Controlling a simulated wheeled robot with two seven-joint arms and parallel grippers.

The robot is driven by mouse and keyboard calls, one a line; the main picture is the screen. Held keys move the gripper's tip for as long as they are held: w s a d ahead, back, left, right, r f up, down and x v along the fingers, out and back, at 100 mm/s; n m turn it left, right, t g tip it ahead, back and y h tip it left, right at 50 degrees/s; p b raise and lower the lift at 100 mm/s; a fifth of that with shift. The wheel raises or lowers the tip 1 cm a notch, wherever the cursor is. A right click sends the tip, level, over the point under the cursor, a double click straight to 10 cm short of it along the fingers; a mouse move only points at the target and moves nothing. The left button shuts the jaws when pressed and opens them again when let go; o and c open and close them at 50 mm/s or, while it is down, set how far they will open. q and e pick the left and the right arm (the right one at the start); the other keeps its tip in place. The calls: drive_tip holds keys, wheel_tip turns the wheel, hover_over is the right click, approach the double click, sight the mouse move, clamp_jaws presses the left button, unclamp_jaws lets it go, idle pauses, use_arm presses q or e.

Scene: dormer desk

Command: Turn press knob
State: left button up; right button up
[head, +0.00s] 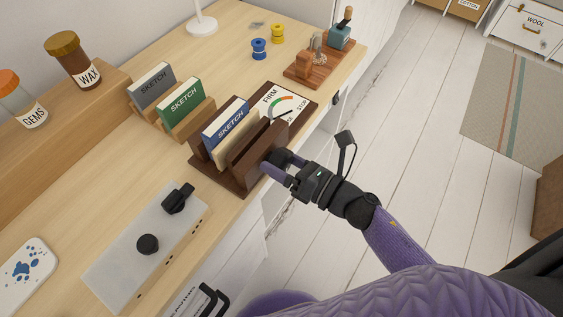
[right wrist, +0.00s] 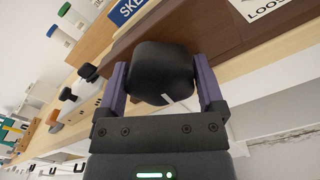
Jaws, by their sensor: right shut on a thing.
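The dark brown wooden press (head: 222,171) stands at the desk's front edge. A blue sketch book (head: 226,124) stands upright between its boards. A dial card (head: 272,99) marked FIRM and STOP, with a coloured arc, lies on its base; LOOSE shows in the right wrist view. The black press knob (right wrist: 162,72) is on the press's front side. My right gripper (head: 276,165) reaches it from the room side and is shut on it, one purple finger on each side. In the head view the gripper partly hides the knob. My left gripper is not in view.
A wooden tool stand (head: 310,70) is beyond. Open floor lies right of the desk.

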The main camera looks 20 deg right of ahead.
drive_tip(key=n+b, duration=0.1)
drive_tip(key=n, duration=0.1)
drive_tip(key=n+b, duration=0.1)
drive_tip(key=n, duration=0.1)
drive_tip(key=shift+f, duration=0.3)
drive_tip(key=n+b, duration=0.2)
drive_tip(key=n, duration=0.2)
drive_tip(key=n+b, duration=0.2)
drive_tip(key=n, duration=0.1)
drive_tip(key=shift+n, duration=0.4)
drive_tip(key=n+b, duration=0.2)
drive_tip(key=shift+n, duration=0.4)
drive_tip(key=n+b, duration=0.1)
drive_tip(key=n, duration=0.1)
drive_tip(key=shift+n, duration=0.3)
drive_tip(key=n+b, duration=0.1)
drive_tip(key=n, duration=0.1)
drive_tip(key=shift+n, duration=0.4)
drive_tip(key=shift+n+b, duration=0.55)
drive_tip(key=shift+n, duration=0.35)
drive_tip(key=shift+r+n+b, duration=0.1)
drive_tip(key=shift+n+b, duration=0.2)
drive_tip(key=shift+n, duration=2)
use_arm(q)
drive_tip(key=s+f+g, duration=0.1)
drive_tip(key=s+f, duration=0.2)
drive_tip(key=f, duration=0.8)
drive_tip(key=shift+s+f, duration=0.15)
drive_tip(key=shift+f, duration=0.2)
